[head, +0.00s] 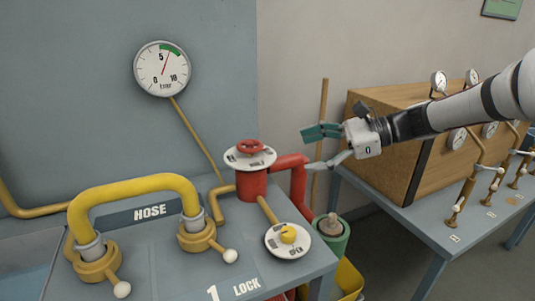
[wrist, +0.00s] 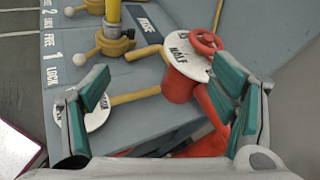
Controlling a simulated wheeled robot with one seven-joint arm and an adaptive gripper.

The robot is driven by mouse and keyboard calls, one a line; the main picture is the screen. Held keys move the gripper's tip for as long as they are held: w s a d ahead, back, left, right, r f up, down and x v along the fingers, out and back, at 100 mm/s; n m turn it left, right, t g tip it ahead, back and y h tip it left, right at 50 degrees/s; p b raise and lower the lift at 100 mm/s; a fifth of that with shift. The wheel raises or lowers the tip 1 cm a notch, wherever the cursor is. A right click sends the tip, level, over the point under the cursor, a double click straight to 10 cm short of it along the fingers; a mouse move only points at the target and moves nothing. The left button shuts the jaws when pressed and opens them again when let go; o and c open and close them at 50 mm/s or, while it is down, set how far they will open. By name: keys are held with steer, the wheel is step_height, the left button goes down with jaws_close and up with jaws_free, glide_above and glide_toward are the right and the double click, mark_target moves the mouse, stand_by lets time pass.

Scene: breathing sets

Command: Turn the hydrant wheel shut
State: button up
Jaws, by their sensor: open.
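The red hydrant wheel (head: 250,147) sits on top of a round white plate (head: 236,160) on the red hydrant body (head: 252,186), at the right back of the grey bench. In the wrist view the wheel (wrist: 206,42) is beyond my fingers, near the right finger's upper end. My gripper (head: 317,149) is open and empty, with teal finger pads. It is in the air to the right of the wheel, apart from it. In the wrist view my gripper (wrist: 165,95) shows its two fingers spread wide, with the hydrant body between them and farther off.
A yellow hose (head: 132,187) arches between two valves with white-knobbed levers on the left. A yellow knob (head: 288,234) on an OPEN plate is in front of the hydrant. A wall gauge (head: 161,69) is behind. A wooden box (head: 400,150) stands on the right table.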

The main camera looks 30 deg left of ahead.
mark_target(251, 143)
steer(key=w+a+f+m+y+b, duration=0.25)
steer(key=w+a+f+y, duration=0.2)
steer(key=w, duration=0.25)
steer(key=shift+m+g+h, duration=0.25)
steer(key=shift+m+g, duration=0.05)
steer(key=shift+m, duration=0.15)
steer(key=x, duration=1.3)
steer(key=shift+a+f+b, duration=0.1)
steer(key=shift+b, duration=0.25)
steer(key=shift+s, duration=0.1)
steer(key=c, duration=1.2)
